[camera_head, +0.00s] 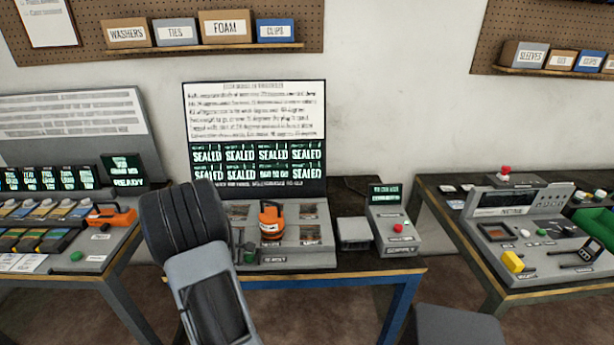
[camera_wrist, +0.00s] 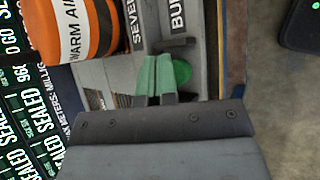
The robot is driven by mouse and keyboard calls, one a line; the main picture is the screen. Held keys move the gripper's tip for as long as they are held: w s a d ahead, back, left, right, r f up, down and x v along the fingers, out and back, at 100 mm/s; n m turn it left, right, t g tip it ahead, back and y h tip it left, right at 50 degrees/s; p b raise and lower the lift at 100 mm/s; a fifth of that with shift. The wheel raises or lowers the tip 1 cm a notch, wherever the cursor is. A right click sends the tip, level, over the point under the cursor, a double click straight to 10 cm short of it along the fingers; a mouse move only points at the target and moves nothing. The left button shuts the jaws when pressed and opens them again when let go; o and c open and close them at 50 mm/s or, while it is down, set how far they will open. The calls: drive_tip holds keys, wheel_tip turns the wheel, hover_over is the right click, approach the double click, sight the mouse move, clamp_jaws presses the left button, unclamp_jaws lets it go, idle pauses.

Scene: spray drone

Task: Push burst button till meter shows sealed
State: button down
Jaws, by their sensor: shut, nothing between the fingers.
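The green burst button (camera_wrist: 182,72) is beside a label whose visible part reads "BU" in the wrist view; in the head view a green spot (camera_head: 249,257) shows at the front of the middle bench unit. My gripper (camera_wrist: 156,78) is shut and empty, its green fingertips at the button's left edge; I cannot tell whether they touch it. The meter panel (camera_head: 257,166) behind shows several cells reading "SEALED". One lower-row cell (camera_head: 272,169) appears to read "960 TO GO". The orange warm air canister (camera_head: 271,222) stands upright on the unit; it also shows in the wrist view (camera_wrist: 70,30).
A grey box with a red button (camera_head: 398,227) stands right of the unit. Left (camera_head: 75,256) and right (camera_head: 500,290) benches carry other controls. An instruction sheet (camera_head: 255,109) is above the meters. A "SEVER" label (camera_wrist: 137,25) lies near the fingers.

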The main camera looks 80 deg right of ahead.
sight(249, 258)
drive_tip(key=shift+f+b, duration=0.4)
drive_tip(key=shift+r, duration=0.15)
idle(0.4)
drive_tip(key=shift+r+p, duration=0.7)
drive_tip(key=shift+r, duration=0.2)
wheel_tip(249, 258, up, 6)
drive_tip(key=p, duration=0.4)
idle(0.9)
